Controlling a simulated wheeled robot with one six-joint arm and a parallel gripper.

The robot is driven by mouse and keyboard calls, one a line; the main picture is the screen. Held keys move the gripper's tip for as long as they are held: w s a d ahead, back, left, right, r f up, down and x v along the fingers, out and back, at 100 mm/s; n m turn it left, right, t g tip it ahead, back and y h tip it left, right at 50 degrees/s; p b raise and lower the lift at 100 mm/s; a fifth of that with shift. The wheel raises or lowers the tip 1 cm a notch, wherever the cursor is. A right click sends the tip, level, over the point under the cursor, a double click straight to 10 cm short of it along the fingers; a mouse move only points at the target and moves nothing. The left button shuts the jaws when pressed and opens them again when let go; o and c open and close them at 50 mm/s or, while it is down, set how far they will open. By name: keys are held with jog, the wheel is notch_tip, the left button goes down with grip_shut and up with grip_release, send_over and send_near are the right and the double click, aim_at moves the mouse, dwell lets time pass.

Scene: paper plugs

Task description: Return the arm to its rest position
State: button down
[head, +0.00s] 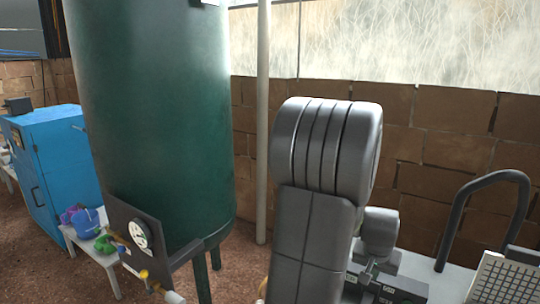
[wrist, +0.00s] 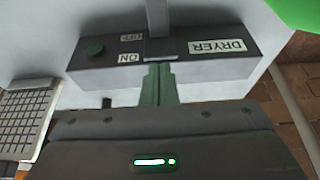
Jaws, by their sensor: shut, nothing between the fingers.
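My arm (head: 325,150) stands raised in the right half of the head view, its grey links hiding part of the wall. My gripper (wrist: 159,72) shows in the wrist view as two green fingers pressed together, with nothing between them. The fingertips are in front of the dryer control box (wrist: 215,68), near the slot in its middle; I cannot tell whether they touch it. The gripper is hidden behind my arm in the head view.
A large green tank (head: 155,120) on legs stands left of my arm. A blue cabinet (head: 70,160) and a small white table (head: 95,250) are at the left. A black curved pipe (head: 485,185) and a white grid panel (head: 505,280) are at the right, before a block wall (head: 450,140).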

jog(key=v, duration=0.7)
jog(key=shift+r+p, duration=0.3)
jog(key=shift+p, duration=0.1)
jog(key=shift+s+a, duration=0.1)
jog(key=shift+s, duration=0.05)
